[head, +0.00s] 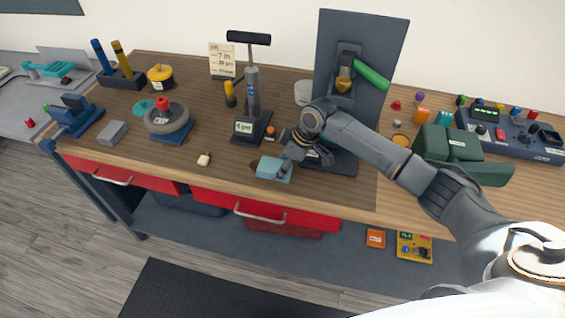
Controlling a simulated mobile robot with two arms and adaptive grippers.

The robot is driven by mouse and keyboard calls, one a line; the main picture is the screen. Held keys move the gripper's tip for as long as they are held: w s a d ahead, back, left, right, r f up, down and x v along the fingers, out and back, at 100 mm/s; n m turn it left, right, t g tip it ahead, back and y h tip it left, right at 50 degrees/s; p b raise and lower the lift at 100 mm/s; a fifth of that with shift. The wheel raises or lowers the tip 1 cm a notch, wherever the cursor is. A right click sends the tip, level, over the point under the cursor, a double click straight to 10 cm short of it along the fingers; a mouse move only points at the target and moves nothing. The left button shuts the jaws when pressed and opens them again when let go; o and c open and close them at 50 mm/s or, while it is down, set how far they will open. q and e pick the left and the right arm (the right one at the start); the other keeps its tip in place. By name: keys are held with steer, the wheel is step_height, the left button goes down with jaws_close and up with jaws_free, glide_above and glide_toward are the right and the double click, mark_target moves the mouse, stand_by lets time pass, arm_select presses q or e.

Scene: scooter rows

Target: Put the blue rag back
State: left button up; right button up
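The blue rag (268,170), a small folded light-blue block, is at the front edge of the wooden bench, above the red drawers. My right gripper (288,162) reaches in from the right, and its fingers are at the rag's right side, partly over it. The fingers are small and dark here, so I cannot tell whether they are closed on the rag or only beside it. I also cannot tell whether the rag touches the bench top. My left gripper is not in view.
A black pump (250,105) stands behind the rag, and a dark upright stand (357,45) with a green-handled tool is behind my gripper. A wheel on a blue stand (168,120) is left. A green case (450,145) lies right.

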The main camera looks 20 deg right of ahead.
steer(key=o, duration=1.1)
steer(key=shift+f, duration=0.15)
steer(key=shift+r, duration=0.25)
steer(key=b+v, duration=0.1)
steer(key=v, duration=1.1)
steer(key=shift+b, duration=0.4)
